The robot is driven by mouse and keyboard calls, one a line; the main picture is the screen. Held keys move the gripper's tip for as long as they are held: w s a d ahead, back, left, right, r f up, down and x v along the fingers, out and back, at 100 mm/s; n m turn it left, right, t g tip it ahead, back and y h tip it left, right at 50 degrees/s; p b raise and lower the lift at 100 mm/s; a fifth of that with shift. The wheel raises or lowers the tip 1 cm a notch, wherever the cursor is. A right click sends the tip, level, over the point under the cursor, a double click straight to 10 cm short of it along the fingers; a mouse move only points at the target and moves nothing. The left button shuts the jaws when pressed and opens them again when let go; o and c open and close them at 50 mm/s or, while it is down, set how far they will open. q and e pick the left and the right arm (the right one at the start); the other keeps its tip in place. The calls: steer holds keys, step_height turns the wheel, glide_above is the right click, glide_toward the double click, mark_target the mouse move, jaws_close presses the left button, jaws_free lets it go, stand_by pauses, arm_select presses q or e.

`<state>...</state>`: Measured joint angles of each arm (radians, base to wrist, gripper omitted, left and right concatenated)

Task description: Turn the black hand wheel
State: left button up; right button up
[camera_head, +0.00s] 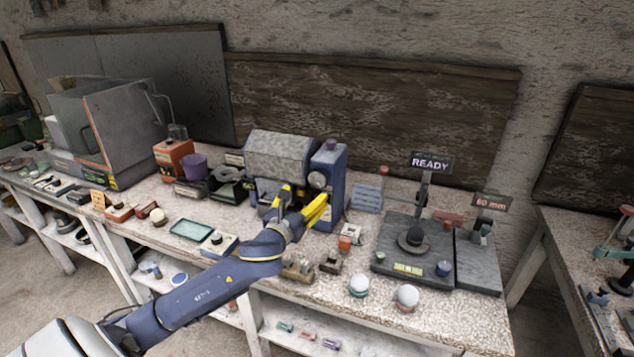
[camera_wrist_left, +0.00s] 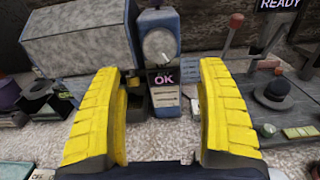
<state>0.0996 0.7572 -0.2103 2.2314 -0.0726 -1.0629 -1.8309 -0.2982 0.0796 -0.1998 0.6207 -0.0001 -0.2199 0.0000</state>
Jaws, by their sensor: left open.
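My left gripper (camera_head: 302,205) reaches in over the bench front, its yellow fingers spread and nothing between them. In the left wrist view the open fingers (camera_wrist_left: 160,105) point at a blue machine housing (camera_wrist_left: 160,35) with a pale round dial (camera_wrist_left: 159,44) and an OK label (camera_wrist_left: 163,79). The grey drum (camera_head: 287,155) joins the blue housing (camera_head: 329,165) on its left. I cannot clearly make out a black hand wheel. A dark round domed piece with a brim (camera_head: 414,240) sits on the grey plate to the right, apart from the gripper. The fingers hide part of the machine's lower front.
White spheres (camera_head: 359,285) stand at the bench's front edge. A red-knobbed lever (camera_wrist_left: 236,22) rises right of the machine. A READY sign (camera_head: 431,163) stands above the grey plate (camera_head: 385,262). A green tray (camera_head: 191,230) and small blocks lie near my left arm.

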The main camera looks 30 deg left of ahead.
mark_target(317, 181)
arm_select(q)
steer(key=w, duration=0.3)
steer(key=w+a, duration=0.1)
steer(key=w, duration=0.5)
steer(key=shift+w+a, duration=0.1)
steer(key=shift+a, duration=0.3)
steer(key=shift+c, duration=0.4)
steer(key=c, duration=1.2)
